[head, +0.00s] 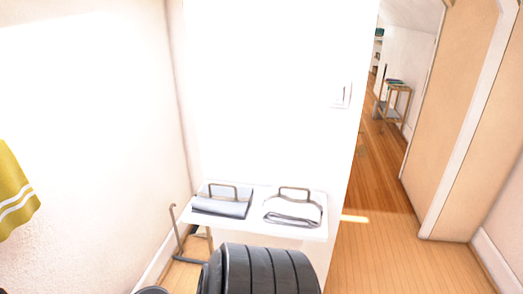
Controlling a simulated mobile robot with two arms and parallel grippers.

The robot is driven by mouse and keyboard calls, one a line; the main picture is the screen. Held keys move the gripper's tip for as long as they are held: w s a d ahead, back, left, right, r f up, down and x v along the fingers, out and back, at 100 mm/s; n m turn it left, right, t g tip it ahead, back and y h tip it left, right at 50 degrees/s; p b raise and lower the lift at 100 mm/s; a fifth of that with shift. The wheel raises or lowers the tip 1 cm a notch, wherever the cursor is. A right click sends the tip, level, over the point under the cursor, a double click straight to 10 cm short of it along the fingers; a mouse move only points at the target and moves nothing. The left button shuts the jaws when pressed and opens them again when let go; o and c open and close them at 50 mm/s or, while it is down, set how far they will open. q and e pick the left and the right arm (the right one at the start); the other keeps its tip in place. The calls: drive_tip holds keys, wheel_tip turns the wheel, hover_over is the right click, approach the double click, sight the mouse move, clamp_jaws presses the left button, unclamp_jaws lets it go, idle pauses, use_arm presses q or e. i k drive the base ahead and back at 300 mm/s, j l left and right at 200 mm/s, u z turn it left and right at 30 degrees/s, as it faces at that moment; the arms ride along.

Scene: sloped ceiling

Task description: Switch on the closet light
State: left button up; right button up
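A light switch (341,95) is a small pale plate on the white wall, near that wall's right edge and above the shelf. I cannot tell from here which way its rocker is set. Neither of my grippers shows in the head view. A dark ribbed cylindrical part stands at the bottom centre, in front of the shelf, and looks like part of my own body.
A white shelf (312,232) against the white wall bears a folded grey towel (222,206) and a folded white towel (292,212). A yellow striped towel (15,190) hangs at left. Wooden floor (380,255) is clear at right, leading past a doorway to a small stand (393,104).

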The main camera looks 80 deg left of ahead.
sight(338, 93)
drive_tip(key=u, duration=2.55)
